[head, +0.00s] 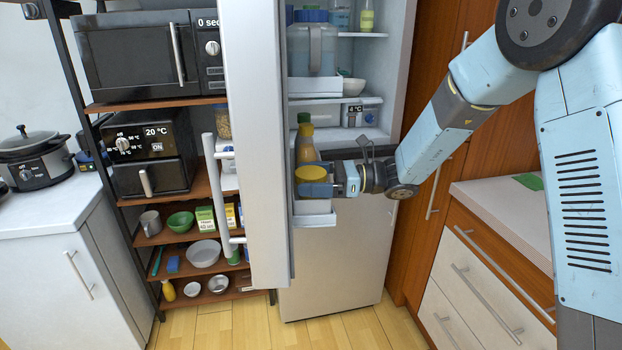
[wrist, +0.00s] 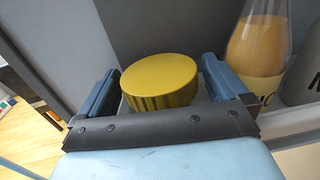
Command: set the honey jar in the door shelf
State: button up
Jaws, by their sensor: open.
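The honey jar (head: 312,174) shows its yellow lid in the head view, in the white door shelf (head: 314,219) on the inner side of the open fridge door. In the wrist view the ridged yellow lid (wrist: 160,80) is between the two blue fingers. My gripper (head: 318,186) is open around the jar, one finger on each side, with a gap visible at the right finger. The jar's body and base are mostly hidden by my gripper and the shelf front, so I cannot tell how its base rests.
A bottle of orange juice (head: 305,142) stands beside the jar in the door shelf, close to my right finger in the wrist view. A grey container (wrist: 298,75) is past it. The fridge door (head: 258,130) stands open at left. A counter (head: 500,215) is at right.

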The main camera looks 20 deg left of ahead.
jog(key=v, duration=1.3)
jog(key=shift+d, duration=0.4)
jog(key=shift+w+f, duration=0.1)
jog(key=shift+c, duration=0.2)
grip_shut()
dwell(0.4)
dwell(0.4)
jog(key=s+d+r+n+t+h, duration=0.3)
jog(key=s+d, duration=0.4)
jog(key=d, duration=0.4)
jog(key=s+d+r+n+t+h, duration=0.3)
jog(key=s+d+n+t+h, duration=0.2)
jog(key=s+d+h, duration=0.3)
jog(key=s+d+r+n+t+h, duration=0.3)
jog(key=s+d, duration=0.4)
jog(key=d, duration=0.7)
jog(key=n+t+h, duration=0.1)
jog(key=n+h, duration=0.1)
jog(key=shift+d+n+h, duration=0.4)
